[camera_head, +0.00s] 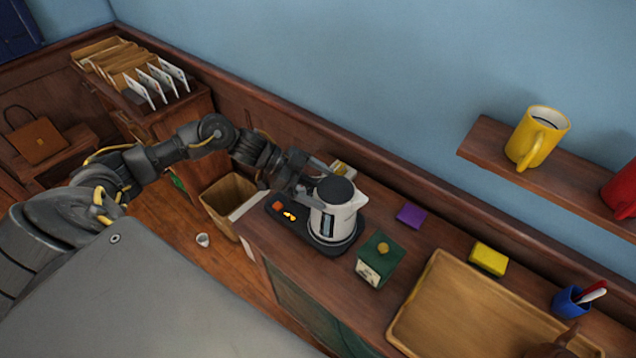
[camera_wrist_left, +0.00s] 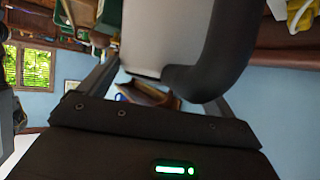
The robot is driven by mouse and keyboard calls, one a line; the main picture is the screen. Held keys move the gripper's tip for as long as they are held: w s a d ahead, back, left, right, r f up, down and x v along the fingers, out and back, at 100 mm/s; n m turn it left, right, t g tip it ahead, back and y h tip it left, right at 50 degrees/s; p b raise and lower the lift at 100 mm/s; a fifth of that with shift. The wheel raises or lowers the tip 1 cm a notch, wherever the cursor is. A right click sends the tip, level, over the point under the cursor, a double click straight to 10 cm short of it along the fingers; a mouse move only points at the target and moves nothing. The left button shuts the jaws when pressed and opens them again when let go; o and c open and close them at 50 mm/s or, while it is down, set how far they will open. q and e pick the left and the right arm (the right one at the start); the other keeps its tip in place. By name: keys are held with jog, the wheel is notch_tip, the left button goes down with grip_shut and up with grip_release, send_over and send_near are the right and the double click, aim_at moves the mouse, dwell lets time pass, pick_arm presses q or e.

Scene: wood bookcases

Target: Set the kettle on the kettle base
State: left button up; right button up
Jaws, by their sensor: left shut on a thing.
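The white kettle (camera_head: 337,217) with a dark lid stands upright over the round part of the black kettle base (camera_head: 287,216), whose display glows orange. From this angle I cannot tell whether the kettle's bottom rests fully on the base or hovers just above it. My left gripper (camera_head: 310,190) reaches in from the left and is shut on the kettle's handle. In the left wrist view the black handle (camera_wrist_left: 235,50) and the pale kettle body (camera_wrist_left: 165,35) fill the space in front of the fingers. My right gripper is not in view.
A green box with a yellow knob (camera_head: 378,260) stands close to the right of the kettle. A purple block (camera_head: 411,215), a yellow block (camera_head: 488,259), a wooden tray (camera_head: 425,290) and a blue pen cup (camera_head: 572,301) lie further right. A wall shelf (camera_head: 490,140) holds mugs.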

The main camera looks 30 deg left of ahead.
pick_arm(q)
jog(key=o, duration=1.7)
jog(key=shift+s, duration=0.1)
jog(key=shift+p+v, duration=0.6)
jog(key=shift+v, duration=0.7)
jog(key=p+v, duration=0.3)
jog(key=v, duration=0.5)
jog(key=shift+a, duration=0.2)
